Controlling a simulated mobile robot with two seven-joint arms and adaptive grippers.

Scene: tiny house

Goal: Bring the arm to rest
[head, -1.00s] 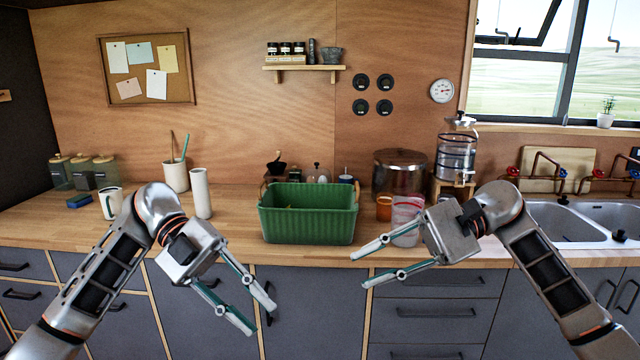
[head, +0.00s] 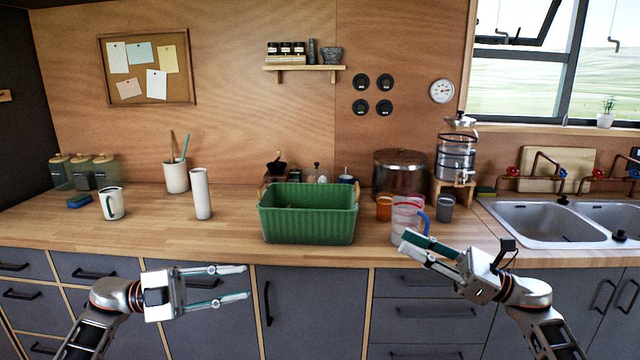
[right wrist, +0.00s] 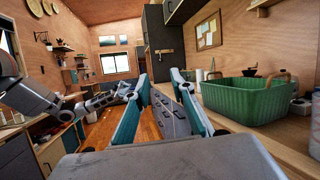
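My left gripper (head: 247,282) is open and empty, in front of the drawer fronts and below the counter edge. Its two fingers point right and lie apart. My right gripper (head: 404,246) points left near the counter's front edge, in front of the clear pitcher. In the head view its fingers overlap, but in the right wrist view the right gripper (right wrist: 160,82) shows two separated fingers with nothing between them. Both forearms come in low from the bottom of the head view.
A green ribbed basket (head: 308,223) stands mid-counter. The clear pitcher (head: 407,212) with a blue handle is close behind my right fingers. A white mug (head: 113,204), a white cylinder (head: 201,196) and a large pot (head: 399,174) stand on the counter (head: 160,232). The sink (head: 540,221) is right.

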